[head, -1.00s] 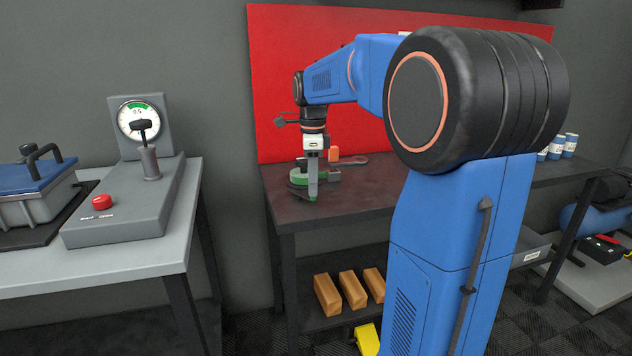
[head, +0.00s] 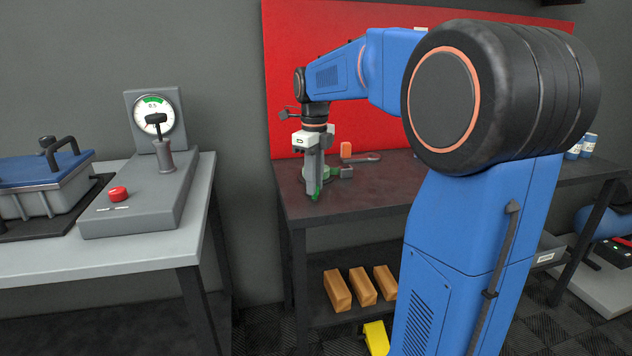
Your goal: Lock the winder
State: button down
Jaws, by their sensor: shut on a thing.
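The winder appears to be the low green and dark grey device (head: 345,172) on the dark bench (head: 385,188). An orange block (head: 346,149) stands upright just behind it. My gripper (head: 315,197) points down at the left side of the device, close against it. My gripper is shut on a part there. The fingers and their closeness hide most of that part, so I cannot tell its shape. Green shows at the fingertips. I cannot make out a lock or its position at this size.
At left, a grey table holds a console (head: 140,205) with a gauge (head: 154,118), black-topped lever (head: 159,140) and red button (head: 118,193), beside a blue-lidded box (head: 45,180). A wrench-like tool (head: 365,158) lies behind the device. Orange-brown blocks (head: 362,285) sit on the shelf below.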

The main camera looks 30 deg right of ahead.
dwell(0.3)
jog(key=c, duration=1.6)
grip_release()
jog(key=shift+o, duration=0.2)
jog(key=shift+r, duration=0.1)
notch_tip(320, 180, up, 17)
jog(key=shift+r, duration=0.15)
jog(key=s+a+f+n+t, duration=0.1)
jog(key=s+a+f+n, duration=0.2)
jog(key=s+f+n, duration=0.6)
jog(key=s+a+f+n+t, duration=0.2)
jog(key=s+a+f+n, duration=0.2)
jog(key=s+f+n, duration=0.5)
jog(key=s+a+f+n+t, duration=0.1)
jog(key=s+a+f+n, duration=0.2)
jog(key=s+f+n, duration=0.7)
jog(key=shift+a+f+n+t, duration=0.25)
jog(key=shift+n+t, duration=0.15)
jog(key=shift+n, duration=0.8)
